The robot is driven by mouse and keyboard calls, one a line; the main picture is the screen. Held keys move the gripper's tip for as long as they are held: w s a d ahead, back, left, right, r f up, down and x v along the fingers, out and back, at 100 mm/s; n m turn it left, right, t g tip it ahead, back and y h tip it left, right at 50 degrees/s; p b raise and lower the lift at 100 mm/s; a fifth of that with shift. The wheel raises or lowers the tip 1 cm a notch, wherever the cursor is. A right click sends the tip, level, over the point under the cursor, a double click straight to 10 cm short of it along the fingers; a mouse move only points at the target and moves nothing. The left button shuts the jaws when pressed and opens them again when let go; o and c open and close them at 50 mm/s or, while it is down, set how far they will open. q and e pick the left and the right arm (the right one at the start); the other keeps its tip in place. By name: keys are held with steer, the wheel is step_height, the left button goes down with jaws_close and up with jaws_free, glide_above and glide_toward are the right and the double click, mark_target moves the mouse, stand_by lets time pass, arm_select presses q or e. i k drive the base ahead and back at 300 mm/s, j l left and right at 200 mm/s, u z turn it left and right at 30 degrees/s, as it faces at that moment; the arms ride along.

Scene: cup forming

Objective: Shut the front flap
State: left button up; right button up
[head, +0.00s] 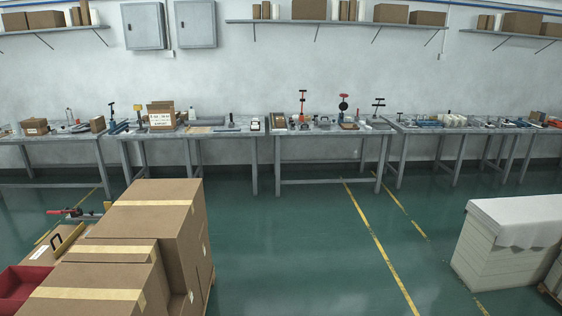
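A small cardboard carton (161,115) with a white printed label stands on the grey workbench by the far wall, left of centre. Its top looks open, with a flap raised at the back. It is too small in the picture to tell which flap is the front one or how it stands. Neither of my grippers is in the head view.
Large taped cardboard boxes (150,235) are stacked at the near left, beside a red bin (22,284). A white-draped stack (510,245) stands at the right. Tool-covered workbenches (330,129) line the wall. The green floor (290,245) between is clear.

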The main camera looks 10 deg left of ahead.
mark_target(160, 107)
steer(key=i, duration=0.9)
steer(key=i+u, duration=0.15)
steer(key=i, duration=0.7)
steer(key=i+l, duration=0.2)
steer(key=i, duration=0.7)
steer(key=i+l+u, duration=0.1)
steer(key=i+u, duration=0.2)
steer(key=i, duration=2.2)
steer(key=i+j+u, duration=0.15)
steer(key=i+u, duration=0.6)
steer(key=i+l+u, duration=0.15)
steer(key=i+u, duration=0.25)
steer(key=i+j+u, duration=0.2)
steer(key=i+j, duration=0.15)
steer(key=i, duration=0.2)
steer(key=i+j+u, duration=0.25)
steer(key=i, duration=0.3)
steer(key=i+j+u, duration=0.2)
steer(key=i, duration=0.4)
steer(key=i+j+u, duration=0.1)
steer(key=i+u, duration=0.15)
steer(key=i, duration=0.35)
